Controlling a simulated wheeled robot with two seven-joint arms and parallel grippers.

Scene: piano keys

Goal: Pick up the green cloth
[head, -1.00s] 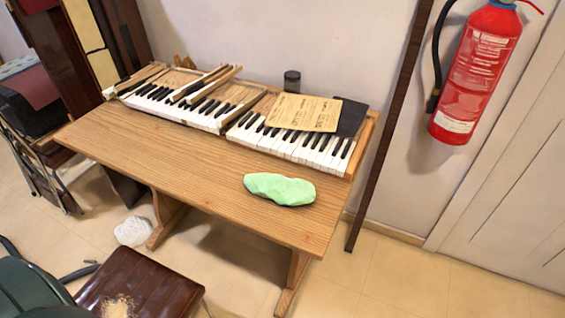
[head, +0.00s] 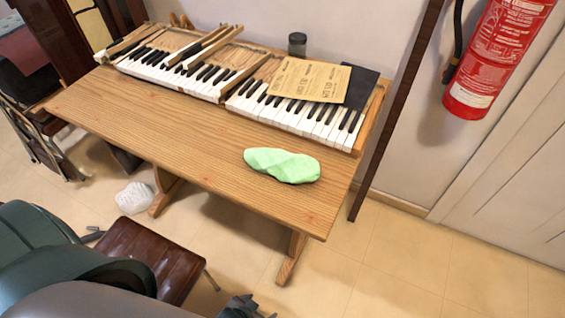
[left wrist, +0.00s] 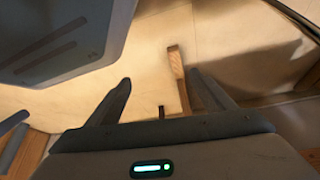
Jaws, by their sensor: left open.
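The green cloth (head: 282,165) lies as a pale green folded lump on the wooden table (head: 200,150), near its front right part, in front of the piano keys. My left gripper (head: 245,308) shows at the bottom edge of the head view, below and in front of the table, well apart from the cloth. In the left wrist view its two fingers (left wrist: 160,98) are spread with nothing between them. The cloth does not show in the left wrist view. My right gripper is in neither view.
Piano keyboard sections (head: 300,112) with a paper sheet (head: 309,80) and a dark jar (head: 297,44) fill the table's back. A brown stool (head: 150,255) stands at the front left. A fire extinguisher (head: 497,60) hangs at the right. The table around the cloth is bare.

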